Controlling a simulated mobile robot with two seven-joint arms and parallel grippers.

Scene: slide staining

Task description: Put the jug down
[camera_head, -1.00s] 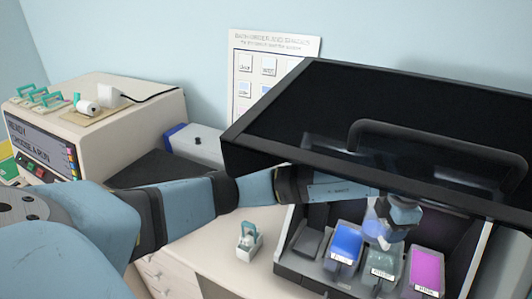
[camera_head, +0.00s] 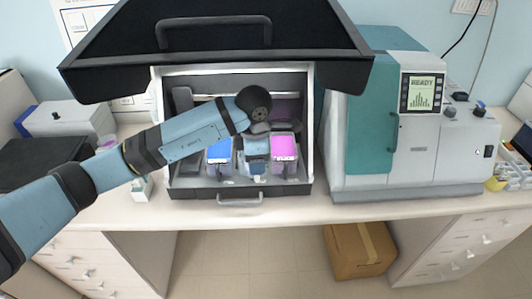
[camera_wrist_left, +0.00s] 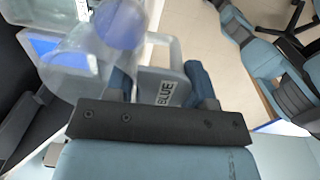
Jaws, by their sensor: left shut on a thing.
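The jug (camera_wrist_left: 78,72) is a clear, see-through vessel with some blue showing through it, at the upper left of the left wrist view. A grey handle piece with a BLUE label (camera_wrist_left: 165,88) shows between the fingers of my left gripper (camera_wrist_left: 160,76), which is shut on the jug. In the head view the left gripper (camera_head: 256,150) is inside the open black-lidded station, over the middle between the blue vat (camera_head: 219,152) and the magenta vat (camera_head: 285,149). My arm and gripper hide most of the jug there. My right gripper is not in view.
The raised black lid (camera_head: 215,55) hangs above the arm. A teal and white machine with a READY screen (camera_head: 422,93) stands right of the station. A small slide holder (camera_head: 142,188) sits left of it. A narrow strip of bare counter (camera_head: 330,205) runs along the front.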

